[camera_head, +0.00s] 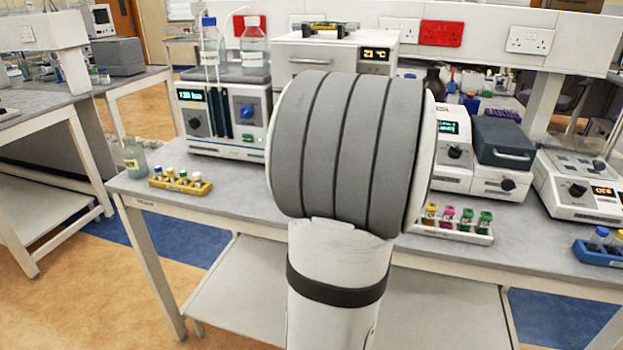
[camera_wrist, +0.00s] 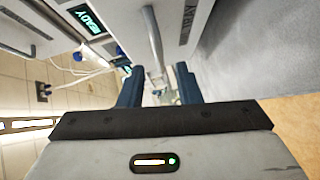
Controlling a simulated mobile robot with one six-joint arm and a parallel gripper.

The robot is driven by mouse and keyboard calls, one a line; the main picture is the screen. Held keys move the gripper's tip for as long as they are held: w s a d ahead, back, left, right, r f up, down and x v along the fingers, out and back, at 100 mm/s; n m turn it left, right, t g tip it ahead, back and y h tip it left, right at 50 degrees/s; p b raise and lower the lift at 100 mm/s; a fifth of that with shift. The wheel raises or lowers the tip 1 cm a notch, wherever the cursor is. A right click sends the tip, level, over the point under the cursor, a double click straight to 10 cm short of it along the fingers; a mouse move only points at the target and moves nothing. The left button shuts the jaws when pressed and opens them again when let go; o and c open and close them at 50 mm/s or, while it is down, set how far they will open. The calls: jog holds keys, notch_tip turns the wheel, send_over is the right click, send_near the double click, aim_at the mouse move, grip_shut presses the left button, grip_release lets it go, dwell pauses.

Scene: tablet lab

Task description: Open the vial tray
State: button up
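In the wrist view, the two blue fingers of my gripper (camera_wrist: 158,80) stand apart. A pale bar handle (camera_wrist: 152,36) on a white instrument front (camera_wrist: 130,18) runs down toward the gap between them. I cannot tell whether the fingers touch it. The handle looks like that of the vial tray, but the tray itself cannot be made out. In the head view, my arm covers the middle of the bench and hides my gripper. A white instrument (camera_head: 228,115) with a green display and blue knob stands left of my arm.
A yellow vial rack (camera_head: 180,182) stands at the bench's left front. A white rack (camera_head: 455,230) of coloured vials is right of my arm. Bottles with tubes (camera_head: 253,45) stand on the left instrument. More instruments (camera_head: 585,185) and a blue rack (camera_head: 600,250) stand at right.

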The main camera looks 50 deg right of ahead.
jog(key=v, duration=0.4)
jog(key=shift+s, duration=0.2)
dwell(0.3)
jog(key=w+a+r+m+g+p, duration=0.1)
jog(key=w+a+m+g+p, duration=0.15)
jog(key=a+m, duration=0.35)
jog(key=w+a+r+m+g+p, duration=0.1)
jog(key=w+a+m+g+p, duration=0.2)
jog(key=a, duration=0.5)
jog(key=s+a+m+g+y+p, duration=0.1)
jog(key=s+a, duration=0.4)
jog(key=a, duration=0.5)
jog(key=s+a+m+g+y+p, duration=0.1)
jog(key=s+a+g, duration=0.4)
jog(key=a, duration=0.5)
jog(key=m+g+y, duration=0.1)
jog(key=y, duration=0.1)
jog(key=shift+s+a+f+m+y, duration=0.15)
jog(key=shift+s+a+m+y, duration=0.25)
